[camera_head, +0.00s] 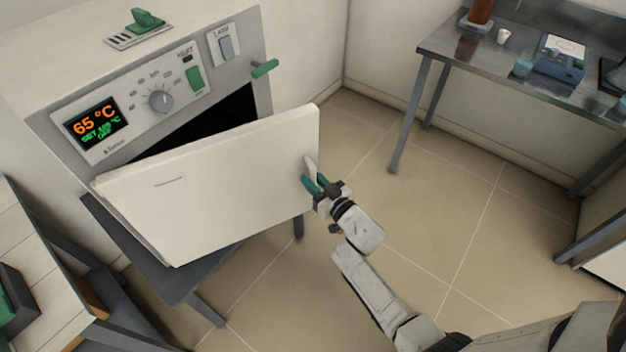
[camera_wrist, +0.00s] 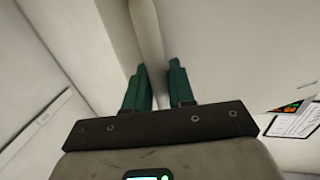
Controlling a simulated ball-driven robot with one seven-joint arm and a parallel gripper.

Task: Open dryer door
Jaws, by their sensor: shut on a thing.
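The dryer (camera_head: 215,60) is a pale cabinet with a display reading 65 °C, standing at the left in the head view. Its white door (camera_head: 215,185) is partly open, swung outward from its left side, and a dark gap to the inside shows above it. My gripper (camera_head: 314,182) is at the door's free right edge, with its green fingers shut on the door handle (camera_head: 310,167). In the wrist view the pale handle (camera_wrist: 148,40) runs between the two green fingers (camera_wrist: 155,88). The inside of the dryer is mostly hidden behind the door.
The dryer stands on a dark stand (camera_head: 180,275). A tiled worktop (camera_head: 35,265) is at the lower left. A grey table (camera_head: 465,55) with a blue device (camera_head: 558,62) and a white cup (camera_head: 503,36) stands at the upper right. The tiled floor (camera_head: 450,190) between is clear.

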